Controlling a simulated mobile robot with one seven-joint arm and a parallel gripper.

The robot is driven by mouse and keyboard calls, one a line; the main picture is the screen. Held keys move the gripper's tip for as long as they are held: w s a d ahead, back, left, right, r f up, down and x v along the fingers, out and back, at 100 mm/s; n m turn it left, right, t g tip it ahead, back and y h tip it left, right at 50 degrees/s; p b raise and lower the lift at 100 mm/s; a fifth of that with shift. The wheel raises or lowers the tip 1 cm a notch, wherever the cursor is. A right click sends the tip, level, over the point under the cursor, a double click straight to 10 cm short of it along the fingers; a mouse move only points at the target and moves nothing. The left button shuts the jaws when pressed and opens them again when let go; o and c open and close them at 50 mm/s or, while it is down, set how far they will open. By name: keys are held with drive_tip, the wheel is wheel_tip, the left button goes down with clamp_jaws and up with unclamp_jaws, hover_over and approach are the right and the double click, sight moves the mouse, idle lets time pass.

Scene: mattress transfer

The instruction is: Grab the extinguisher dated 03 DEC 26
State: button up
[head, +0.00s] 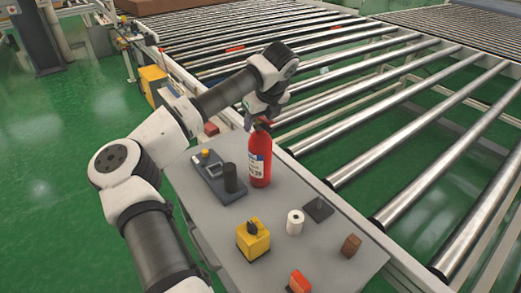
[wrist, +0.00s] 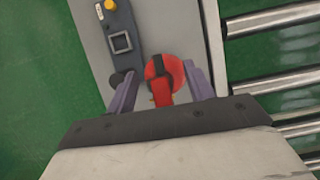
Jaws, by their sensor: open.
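A red fire extinguisher (head: 260,160) with a white label stands upright on the grey table (head: 215,222) in the head view. The date on its label is too small to read. My gripper (head: 262,118) is above it, pointing down, at the level of its top. In the wrist view the extinguisher (wrist: 164,76) shows from above between the two spread fingers of my gripper (wrist: 160,90). The fingers are apart, with gaps on both sides of it. No other extinguisher is in view.
A dark control box (head: 215,178) with a yellow button and a black cylinder (head: 230,178) stand left of the extinguisher. A yellow switch box (head: 253,240), a white roll (head: 295,222), a brown block (head: 351,245) and an orange item (head: 299,282) are nearer. A roller conveyor (head: 400,150) runs along the right.

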drive_tip(key=shift+f, duration=0.25)
clamp_jaws()
drive_tip(key=shift+r, duration=0.15)
idle(1.1)
